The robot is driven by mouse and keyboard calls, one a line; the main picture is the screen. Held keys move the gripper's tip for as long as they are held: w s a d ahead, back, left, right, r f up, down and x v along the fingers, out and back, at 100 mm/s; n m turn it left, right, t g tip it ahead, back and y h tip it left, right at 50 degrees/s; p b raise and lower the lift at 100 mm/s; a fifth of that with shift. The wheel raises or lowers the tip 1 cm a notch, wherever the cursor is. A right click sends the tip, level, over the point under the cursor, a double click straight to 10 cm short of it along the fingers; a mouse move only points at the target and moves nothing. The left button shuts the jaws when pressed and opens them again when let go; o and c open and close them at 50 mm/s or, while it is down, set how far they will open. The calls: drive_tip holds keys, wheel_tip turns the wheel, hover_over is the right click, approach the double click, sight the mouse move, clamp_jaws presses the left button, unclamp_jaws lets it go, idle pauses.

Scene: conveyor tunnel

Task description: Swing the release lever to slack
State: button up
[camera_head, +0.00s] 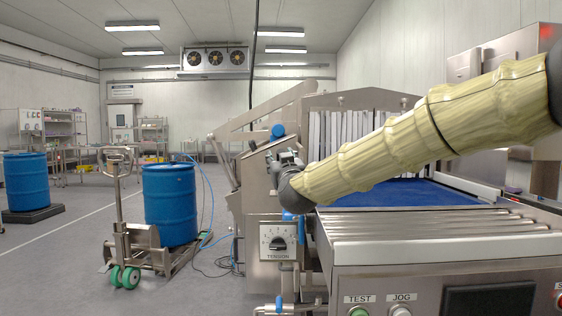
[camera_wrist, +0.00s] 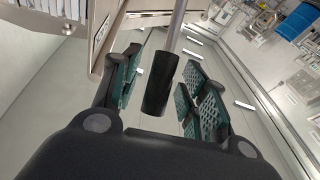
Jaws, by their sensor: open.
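The release lever (camera_wrist: 160,86) shows in the wrist view as a black cylindrical grip on a bare metal rod. My gripper (camera_wrist: 161,66) is open, with one green-padded finger on each side of the black grip. Gaps show between the grip and both pads, so it is not clamped. In the head view my gripper (camera_head: 279,162) is at the left side of the conveyor machine, at the end of my sleeved arm. I cannot make out the lever's grip there, and its position marks are not readable.
A TENSION dial (camera_head: 277,242) sits below my gripper, and a blue knob (camera_head: 278,131) just above it. The blue conveyor belt (camera_head: 395,194) and rollers (camera_head: 430,222) lie under my arm. A blue drum (camera_head: 170,205) on a wheeled cart stands on the floor at left.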

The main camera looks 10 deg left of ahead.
drive_tip(key=v, duration=1.2)
drive_tip(key=shift+d, duration=0.1)
